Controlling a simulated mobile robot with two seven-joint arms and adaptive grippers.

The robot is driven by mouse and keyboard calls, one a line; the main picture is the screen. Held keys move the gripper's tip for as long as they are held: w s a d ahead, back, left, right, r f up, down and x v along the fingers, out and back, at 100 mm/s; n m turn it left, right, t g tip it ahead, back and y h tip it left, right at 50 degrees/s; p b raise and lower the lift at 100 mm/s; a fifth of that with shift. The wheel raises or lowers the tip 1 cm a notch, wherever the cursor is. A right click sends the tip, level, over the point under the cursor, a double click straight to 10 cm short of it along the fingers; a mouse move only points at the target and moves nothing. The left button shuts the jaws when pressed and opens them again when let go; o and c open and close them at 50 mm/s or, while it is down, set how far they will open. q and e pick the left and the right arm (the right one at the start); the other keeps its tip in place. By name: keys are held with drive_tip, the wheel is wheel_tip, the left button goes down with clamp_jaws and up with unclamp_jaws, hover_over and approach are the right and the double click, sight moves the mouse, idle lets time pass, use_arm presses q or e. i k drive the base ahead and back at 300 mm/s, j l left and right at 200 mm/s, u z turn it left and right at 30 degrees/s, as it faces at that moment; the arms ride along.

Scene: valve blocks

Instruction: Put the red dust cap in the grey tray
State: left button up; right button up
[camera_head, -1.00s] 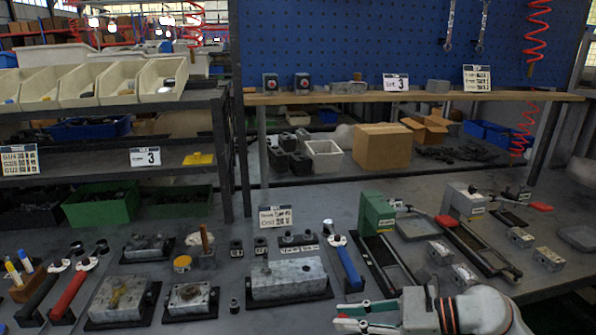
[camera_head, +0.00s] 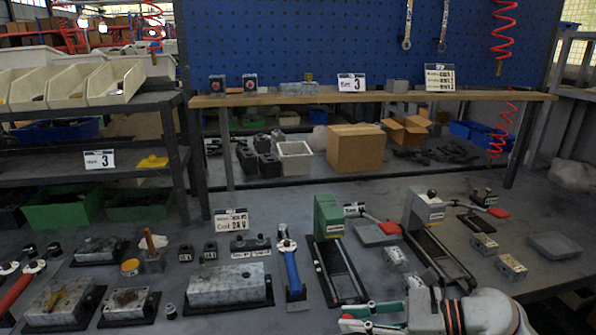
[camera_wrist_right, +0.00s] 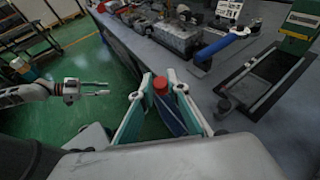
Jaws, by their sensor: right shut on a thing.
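My right gripper (camera_head: 352,318) is at the bottom edge of the head view, in front of the bench's near edge. In the right wrist view, my right gripper (camera_wrist_right: 160,88) is shut on the red dust cap (camera_wrist_right: 161,84), held between its teal fingertips. A shallow grey tray (camera_head: 555,245) lies at the right end of the bench, beyond and right of the gripper. My left gripper (camera_wrist_right: 98,88) is open and empty above the green floor.
Small metal blocks (camera_head: 511,266) lie before the tray. A blue-handled tool (camera_head: 291,268) and metal valve blocks (camera_head: 228,286) fill the left and middle.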

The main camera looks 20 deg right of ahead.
sight(543, 248)
drive_tip(key=i+l+z, duration=0.15)
drive_tip(key=l, duration=3.15)
drive_tip(key=i+l, duration=0.1)
drive_tip(key=l, duration=0.4)
drive_tip(key=i+l, duration=0.1)
drive_tip(key=l, duration=0.35)
drive_tip(key=i+l, duration=0.1)
drive_tip(key=l, duration=0.4)
drive_tip(key=i+l, duration=0.25)
drive_tip(key=l+z, duration=0.05)
drive_tip(key=l, duration=0.05)
